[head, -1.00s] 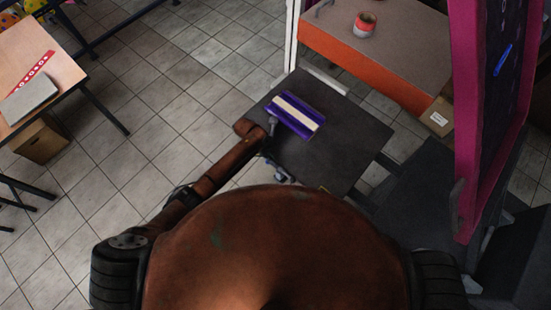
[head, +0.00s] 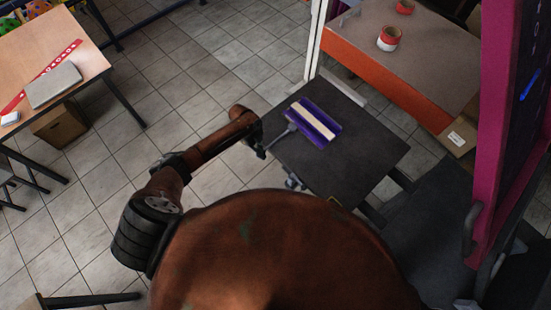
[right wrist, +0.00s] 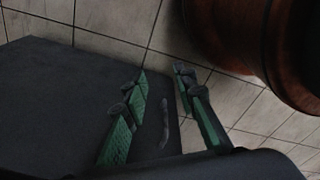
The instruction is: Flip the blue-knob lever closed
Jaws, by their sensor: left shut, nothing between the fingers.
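My left gripper (head: 262,153) is at the left edge of the dark table (head: 370,150) in the head view, small and dark, with its fingers together and nothing held. A small bluish-grey fitting (head: 293,182) sticks out at the table's near-left edge, below and right of that gripper. It may be the lever, but its knob and position are too small to tell. My right gripper (right wrist: 162,72) shows in the right wrist view with green-padded fingers apart and nothing between the tips.
A purple and cream squeegee-like block (head: 314,121) with a grey handle lies on the dark table; the handle reaches towards my left gripper. An orange-fronted table (head: 390,75) with red-white rolls (head: 389,38) stands behind. A magenta-framed panel (head: 490,150) stands at the right.

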